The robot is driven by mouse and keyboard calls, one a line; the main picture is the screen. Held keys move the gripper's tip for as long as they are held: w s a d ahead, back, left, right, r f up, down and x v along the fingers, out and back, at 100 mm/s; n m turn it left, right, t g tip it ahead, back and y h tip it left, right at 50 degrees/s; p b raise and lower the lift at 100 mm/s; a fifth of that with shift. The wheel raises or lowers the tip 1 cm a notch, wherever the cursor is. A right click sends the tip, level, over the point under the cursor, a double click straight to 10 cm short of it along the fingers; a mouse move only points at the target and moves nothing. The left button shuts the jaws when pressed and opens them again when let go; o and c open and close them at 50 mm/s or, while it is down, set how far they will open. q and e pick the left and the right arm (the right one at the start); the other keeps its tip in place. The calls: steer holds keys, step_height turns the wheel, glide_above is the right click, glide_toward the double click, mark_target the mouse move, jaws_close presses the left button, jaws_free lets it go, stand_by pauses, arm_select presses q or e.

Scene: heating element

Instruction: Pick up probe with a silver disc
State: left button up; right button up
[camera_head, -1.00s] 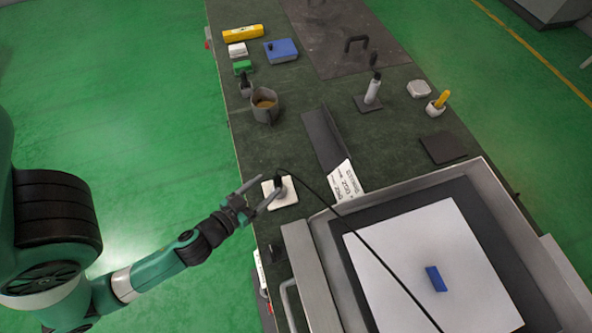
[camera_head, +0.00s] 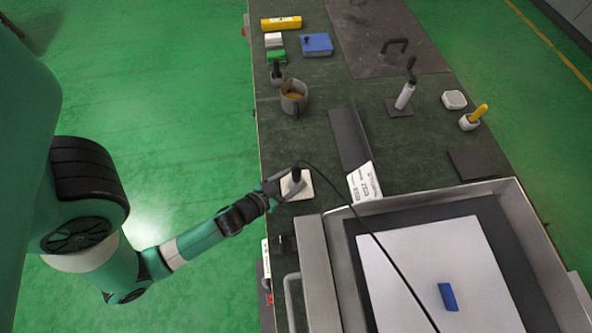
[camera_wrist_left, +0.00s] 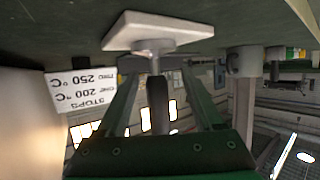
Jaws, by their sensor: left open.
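The probe (camera_head: 296,174) has a dark handle and stands upright on a small white square pad (camera_head: 303,193). In the left wrist view, which shows the scene upside down, the probe's dark handle (camera_wrist_left: 158,105) and its silver disc (camera_wrist_left: 153,46) against the white pad (camera_wrist_left: 160,27) are visible. My left gripper (camera_head: 292,180) is open at the probe, with its fingers on either side of the handle. In the wrist view a gap shows between each finger and the handle. My right gripper is not in view.
A thin black cable (camera_head: 345,200) runs from the probe across a metal-framed heating plate (camera_head: 395,260) bearing a blue block (camera_head: 448,296). A dark angled bar (camera_head: 348,140) and a white label (camera_head: 364,183) lie right of the probe. A mug (camera_head: 293,98) stands farther back.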

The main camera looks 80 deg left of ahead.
mark_target(303, 179)
arm_select(q)
steer(key=x, duration=0.5)
steer(key=shift+w+d+r+b, duration=0.15)
steer(key=shift+r+b, duration=0.1)
steer(key=shift+b, duration=0.1)
jaws_close()
